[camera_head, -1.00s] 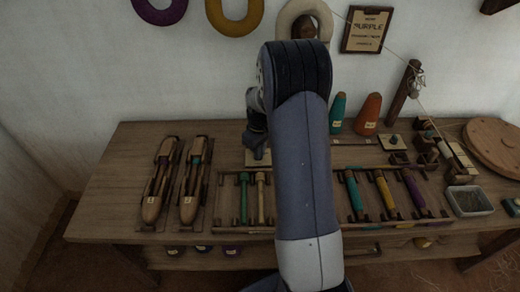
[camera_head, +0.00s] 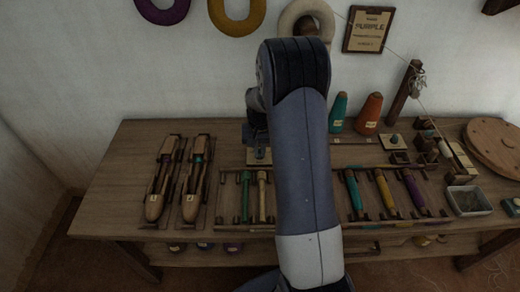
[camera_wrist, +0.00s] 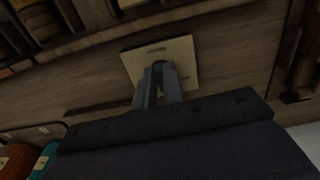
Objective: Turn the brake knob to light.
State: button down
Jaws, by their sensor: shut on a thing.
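The brake knob (camera_wrist: 159,66) is small and dark teal. It stands on a square pale plate (camera_wrist: 185,54) on the wooden bench. In the wrist view my gripper (camera_wrist: 158,76) is shut on the knob, one finger on each side. The plate appears slightly turned relative to the fingers, with a dark slot near its far edge. In the head view the plate (camera_head: 251,161) lies left of my arm, behind the green and yellow bobbins. My wrist is over it, and my forearm hides the bench just to the right. The knob's setting cannot be read.
Two wooden shuttles (camera_head: 157,190) lie at the left. A rack with coloured bobbins (camera_head: 354,193) fills the bench front. Teal and orange cones (camera_head: 368,113) stand behind my arm's right side. A second plate with a knob (camera_head: 393,142) is farther right.

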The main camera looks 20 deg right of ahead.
aim_at(260, 153)
dwell(0.3)
jog(key=c, duration=1.5)
grip_release()
notch_tip(260, 153, up, 11)
jog(key=p, duration=0.1)
jog(key=shift+f, duration=0.2)
notch_tip(260, 153, down, 11)
jog(key=shift+r+b, duration=0.1)
jog(key=shift+b, duration=0.4)
jog(key=shift+r, duration=0.1)
